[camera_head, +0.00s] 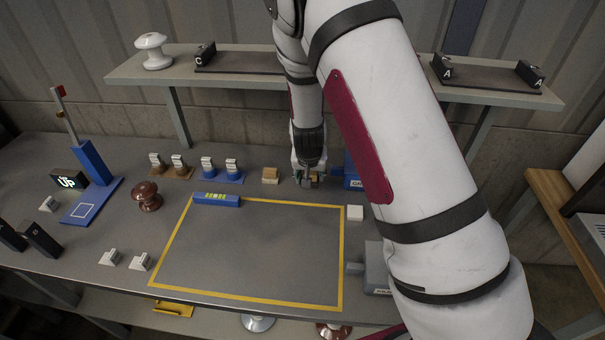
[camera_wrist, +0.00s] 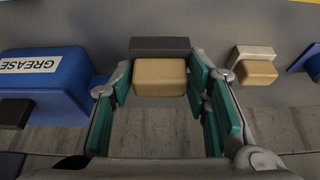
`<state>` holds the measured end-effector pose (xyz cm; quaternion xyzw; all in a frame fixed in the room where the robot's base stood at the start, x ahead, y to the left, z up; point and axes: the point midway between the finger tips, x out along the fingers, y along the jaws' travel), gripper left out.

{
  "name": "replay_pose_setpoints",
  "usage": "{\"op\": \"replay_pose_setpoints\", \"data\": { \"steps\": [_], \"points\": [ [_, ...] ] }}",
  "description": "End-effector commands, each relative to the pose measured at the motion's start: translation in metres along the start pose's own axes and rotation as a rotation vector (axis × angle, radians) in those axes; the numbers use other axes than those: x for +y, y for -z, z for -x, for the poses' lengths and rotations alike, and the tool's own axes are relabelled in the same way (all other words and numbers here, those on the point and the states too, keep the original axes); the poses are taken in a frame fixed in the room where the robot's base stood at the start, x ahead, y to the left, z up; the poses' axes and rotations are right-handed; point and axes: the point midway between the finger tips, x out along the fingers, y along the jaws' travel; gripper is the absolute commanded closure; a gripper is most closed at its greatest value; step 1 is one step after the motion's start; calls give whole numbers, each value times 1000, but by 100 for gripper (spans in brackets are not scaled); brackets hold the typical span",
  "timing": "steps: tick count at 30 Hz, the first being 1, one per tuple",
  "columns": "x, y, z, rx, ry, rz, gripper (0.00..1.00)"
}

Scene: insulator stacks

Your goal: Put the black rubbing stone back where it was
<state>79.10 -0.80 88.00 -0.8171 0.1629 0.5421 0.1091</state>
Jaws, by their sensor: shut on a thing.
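My gripper (camera_head: 311,181) is low over the back of the table, right of the middle. In the wrist view its teal-padded fingers are shut on the tan part (camera_wrist: 160,78) of the black rubbing stone, and the stone's black part (camera_wrist: 160,47) shows just beyond the fingertips. In the head view the stone is mostly hidden by the fingers. I cannot tell whether it touches the table. A similar stone with a pale part and a tan part (camera_head: 270,174) stands to the left of my gripper; it also shows at the right in the wrist view (camera_wrist: 256,68).
A blue grease box (camera_head: 353,182) stands close to the right of my gripper. A yellow-outlined area (camera_head: 250,250) lies in front, with a blue bar (camera_head: 216,199) on its back edge. A white block (camera_head: 355,212) sits at its right. A shelf (camera_head: 140,72) runs above the back.

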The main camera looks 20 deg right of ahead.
Motion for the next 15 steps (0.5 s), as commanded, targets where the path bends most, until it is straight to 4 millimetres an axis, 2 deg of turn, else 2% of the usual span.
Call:
{"op": "replay_pose_setpoints", "data": {
  "steps": [3, 6, 14, 15],
  "points": [
    [-12, 18, -10, 1, 0, 1, 87],
    [-19, 27, -15, 1, 0, 0, 87],
    [-28, 39, -23, 1, 0, 1, 87],
    [-26, 34, -28, -4, -2, 0, 87]
  ]
}}
